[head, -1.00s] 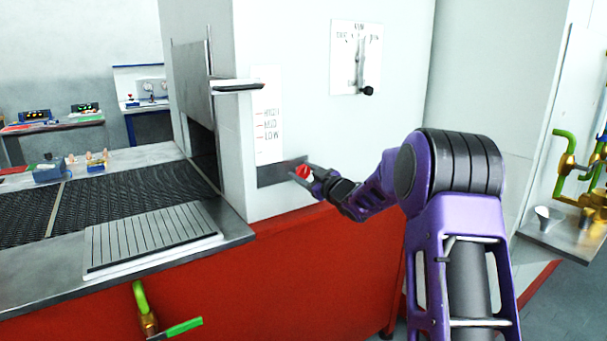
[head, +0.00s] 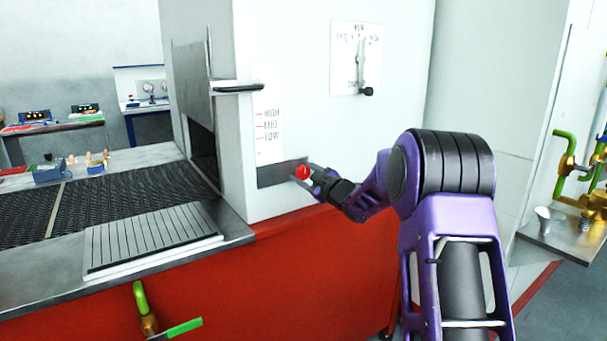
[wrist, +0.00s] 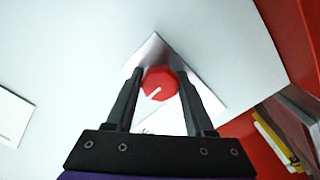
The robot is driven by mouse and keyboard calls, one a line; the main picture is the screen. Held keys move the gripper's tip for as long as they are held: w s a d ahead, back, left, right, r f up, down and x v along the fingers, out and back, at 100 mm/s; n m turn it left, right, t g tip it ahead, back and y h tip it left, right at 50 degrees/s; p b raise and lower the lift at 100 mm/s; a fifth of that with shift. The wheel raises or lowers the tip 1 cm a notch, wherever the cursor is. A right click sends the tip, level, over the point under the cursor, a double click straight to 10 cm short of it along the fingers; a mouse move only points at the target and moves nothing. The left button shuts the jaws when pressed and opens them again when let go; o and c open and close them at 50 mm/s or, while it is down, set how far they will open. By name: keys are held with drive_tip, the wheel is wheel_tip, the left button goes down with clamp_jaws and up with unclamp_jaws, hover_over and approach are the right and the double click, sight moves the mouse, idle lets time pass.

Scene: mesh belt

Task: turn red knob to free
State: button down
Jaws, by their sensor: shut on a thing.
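The red knob (head: 303,172) sits on a dark metal plate (head: 275,174) low on the white machine wall, below the printed HIGH, MID and LOW scale. In the wrist view the red knob (wrist: 160,84) has a white pointer line slanting toward the lower left. My gripper (head: 311,175) is at the knob, its fingers on either side of it. In the wrist view my gripper (wrist: 160,88) is shut on the knob. The plate lettering is mostly hidden, so the setting cannot be read.
A lever panel (head: 356,58) is higher on the same wall. A door handle (head: 238,88) sticks out at the left. The mesh belt (head: 110,205) and a ribbed plate (head: 150,238) lie left. Green-handled valves (head: 565,155) stand at the far right.

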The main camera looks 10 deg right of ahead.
drive_tip(key=shift+c, duration=1.3)
unclamp_jaws()
drive_tip(key=v, duration=1.7)
drive_tip(key=shift+s+d, duration=0.15)
drive_tip(key=shift+s, duration=0.05)
